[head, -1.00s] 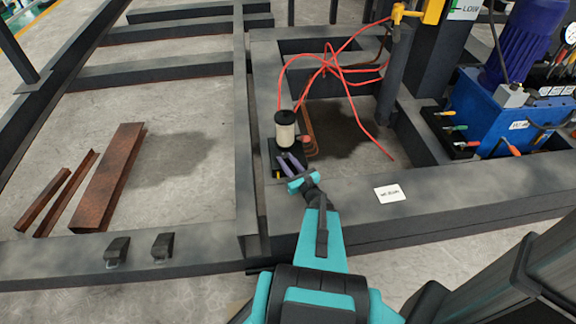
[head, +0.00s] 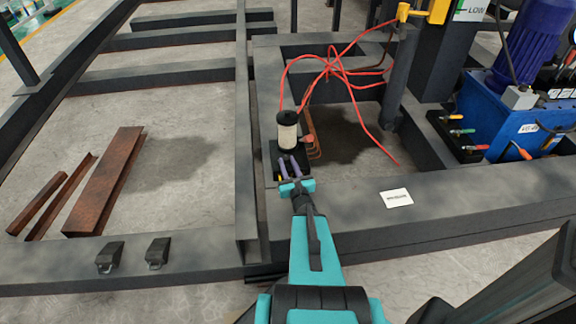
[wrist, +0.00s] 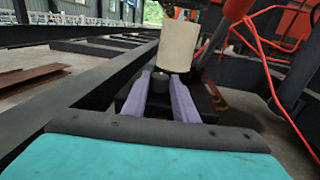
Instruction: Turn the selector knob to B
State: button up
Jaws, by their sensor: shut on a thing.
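My gripper (wrist: 160,88) has two purple fingers on either side of a small dark round knob (wrist: 158,73) in the wrist view. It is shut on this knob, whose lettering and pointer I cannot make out. In the head view my gripper (head: 289,163) reaches the black base block (head: 303,170) in front of a cream cylinder with a black cap (head: 288,136). The knob is hard to tell apart from the fingers there. The cream cylinder (wrist: 180,45) stands just behind the knob in the wrist view.
Red hoses (head: 335,72) rise from beside the cylinder and loop across the frame. A dark steel beam (head: 246,130) runs along the left. A white label (head: 397,198) lies on the front beam. A blue hydraulic unit (head: 500,112) stands at right.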

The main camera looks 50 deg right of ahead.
jog(key=o, duration=1)
jog(key=shift+o, duration=0.2)
